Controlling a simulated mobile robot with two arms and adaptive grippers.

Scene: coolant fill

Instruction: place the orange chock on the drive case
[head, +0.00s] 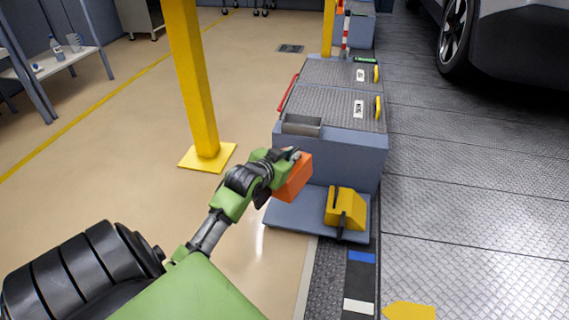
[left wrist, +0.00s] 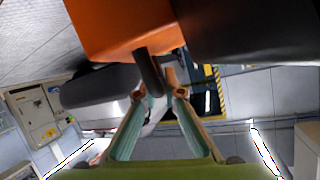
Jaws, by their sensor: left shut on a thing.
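The orange chock (head: 295,178) is in my left gripper (head: 292,155), held up off the floor. In the head view it appears in front of the near end of the grey-blue drive case (head: 355,150), which has tread-plate lids. In the left wrist view the orange chock (left wrist: 115,25) fills the top, and the fingers of my left gripper (left wrist: 163,92) close around its dark handle. A large dark surface lies beside it there. I cannot tell if the chock touches the case. My right gripper is not in view.
A yellow chock (head: 345,208) sits on the low blue-grey ledge (head: 290,214) at the case's near end. A small grey open tray (head: 302,125) and yellow handles (head: 378,106) are on the case top. A yellow post (head: 195,80) stands left. A car (head: 520,45) is at the upper right.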

